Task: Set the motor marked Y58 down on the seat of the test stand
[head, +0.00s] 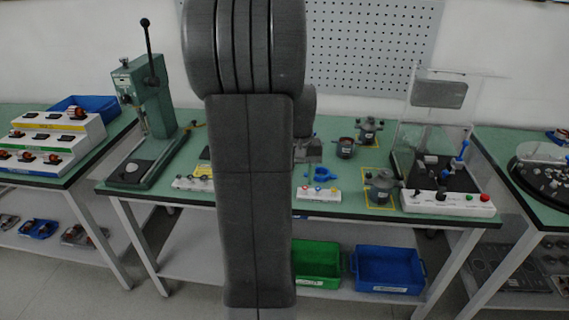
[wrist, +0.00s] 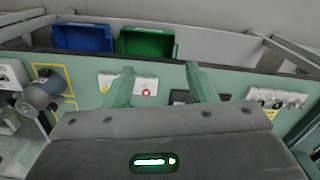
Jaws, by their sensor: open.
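My gripper (head: 308,160) is left of the motors, partly hidden by my arm. In the wrist view my gripper (wrist: 162,82) is open, with nothing between its fingers.
A green press (head: 148,120) stands at the bench's left. A white button box (head: 319,193) and blue part (head: 324,173) lie near my gripper. Green (head: 318,262) and blue (head: 388,268) bins sit on the lower shelf. Side tables flank the bench.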

